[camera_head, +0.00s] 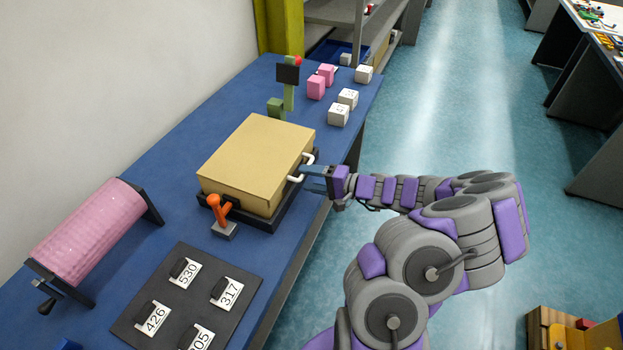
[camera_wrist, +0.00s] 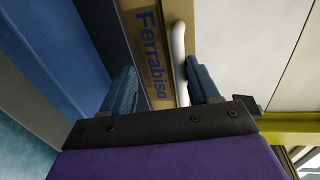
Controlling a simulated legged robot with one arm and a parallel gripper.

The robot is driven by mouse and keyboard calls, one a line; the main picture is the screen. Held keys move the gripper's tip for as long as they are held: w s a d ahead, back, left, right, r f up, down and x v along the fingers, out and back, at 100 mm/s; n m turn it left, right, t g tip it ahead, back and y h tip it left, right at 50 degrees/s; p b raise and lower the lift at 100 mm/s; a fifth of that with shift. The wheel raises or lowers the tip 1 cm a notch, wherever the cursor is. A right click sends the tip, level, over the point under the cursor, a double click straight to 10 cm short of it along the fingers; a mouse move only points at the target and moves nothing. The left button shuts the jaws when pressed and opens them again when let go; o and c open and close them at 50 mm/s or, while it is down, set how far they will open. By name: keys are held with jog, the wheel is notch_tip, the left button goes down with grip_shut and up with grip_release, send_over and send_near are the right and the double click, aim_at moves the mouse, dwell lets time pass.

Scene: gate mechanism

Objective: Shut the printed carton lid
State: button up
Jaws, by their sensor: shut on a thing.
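The tan carton (camera_head: 258,160) sits in a black tray on the blue table in the head view. Its top looks flat, and I cannot tell whether a small gap remains under the lid. A white handle (camera_head: 303,157) is on its right side. My gripper (camera_head: 306,179) is at this handle, reaching in from the right. In the wrist view the printed face (camera_wrist: 148,55) reads "Ferrabiso". The white handle (camera_wrist: 178,55) lies between the fingers of my gripper (camera_wrist: 163,88), close to the right finger.
An orange-handled lever (camera_head: 217,208) stands at the carton's near corner. A pink roller (camera_head: 88,232) and a black panel with numbered labels (camera_head: 190,300) are nearer. A green post (camera_head: 289,90) and several pink and white blocks (camera_head: 339,114) stand beyond.

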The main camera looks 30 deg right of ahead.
jog(key=shift+s+d+f, duration=0.1)
jog(key=shift+d+f, duration=0.05)
jog(key=shift+f, duration=0.05)
dwell(0.5)
jog(key=shift+s+d+r+p, duration=0.1)
jog(key=shift+s+d+p, duration=0.2)
jog(key=shift+s+d, duration=0.1)
jog(key=p+v, duration=0.4)
jog(key=v, duration=1.2)
jog(key=shift+r, duration=0.25)
jog(key=shift+d, duration=0.15)
jog(key=shift+a, duration=0.2)
